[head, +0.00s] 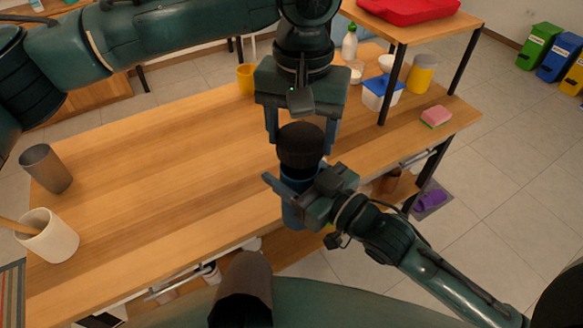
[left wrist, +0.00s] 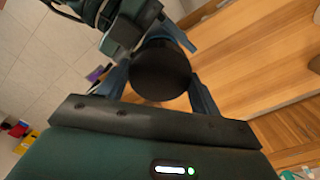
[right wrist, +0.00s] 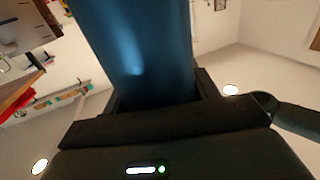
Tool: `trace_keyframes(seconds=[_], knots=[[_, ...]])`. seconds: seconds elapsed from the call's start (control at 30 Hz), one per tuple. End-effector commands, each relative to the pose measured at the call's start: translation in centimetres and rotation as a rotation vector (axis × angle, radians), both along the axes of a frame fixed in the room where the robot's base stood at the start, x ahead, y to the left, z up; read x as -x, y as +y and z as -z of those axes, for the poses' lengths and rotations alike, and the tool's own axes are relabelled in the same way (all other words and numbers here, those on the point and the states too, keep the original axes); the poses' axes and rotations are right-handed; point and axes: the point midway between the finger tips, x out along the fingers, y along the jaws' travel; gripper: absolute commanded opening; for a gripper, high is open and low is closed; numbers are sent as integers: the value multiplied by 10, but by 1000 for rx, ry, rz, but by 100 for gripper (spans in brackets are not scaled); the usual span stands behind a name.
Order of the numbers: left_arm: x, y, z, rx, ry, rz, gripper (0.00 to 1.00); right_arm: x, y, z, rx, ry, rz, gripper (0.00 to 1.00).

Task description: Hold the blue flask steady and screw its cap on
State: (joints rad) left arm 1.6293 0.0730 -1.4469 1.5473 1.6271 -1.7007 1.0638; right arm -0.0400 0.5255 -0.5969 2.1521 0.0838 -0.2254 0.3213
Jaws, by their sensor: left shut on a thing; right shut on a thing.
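The blue flask (head: 294,212) stands upright above the table's front edge, held by my right gripper (head: 291,186), which is shut around its body. Its blue side fills the upper middle of the right wrist view (right wrist: 145,50). The black cap (head: 301,148) is at the top of the flask, between the fingers of my left gripper (head: 301,138), which comes down from above and is shut on it. The cap's round top shows in the left wrist view (left wrist: 160,70). Whether the cap's threads are engaged is hidden.
The wooden table (head: 170,150) has clear room at its middle. A grey cup (head: 46,168) and a white pot (head: 47,236) stand at left. A yellow cup (head: 245,79), a sponge (head: 436,117) and a blue-lidded container (head: 381,92) stand towards the back and right.

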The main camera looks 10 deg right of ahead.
Motion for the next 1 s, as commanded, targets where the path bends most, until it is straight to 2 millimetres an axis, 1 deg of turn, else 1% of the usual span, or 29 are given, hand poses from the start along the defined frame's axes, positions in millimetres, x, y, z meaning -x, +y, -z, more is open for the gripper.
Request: trace_keyframes(seconds=[0.67,0.77,1.0], knots=[[0,0,-1,-1,-4,0,42,0,0,-1,-1,-3,0,13],[0,0,2,-1,-3,0,42,0,0,-1,-1,-3,0,13],[1,0,15,-1,-1,0,42,0,0,-1,-1,-3,0,13]])
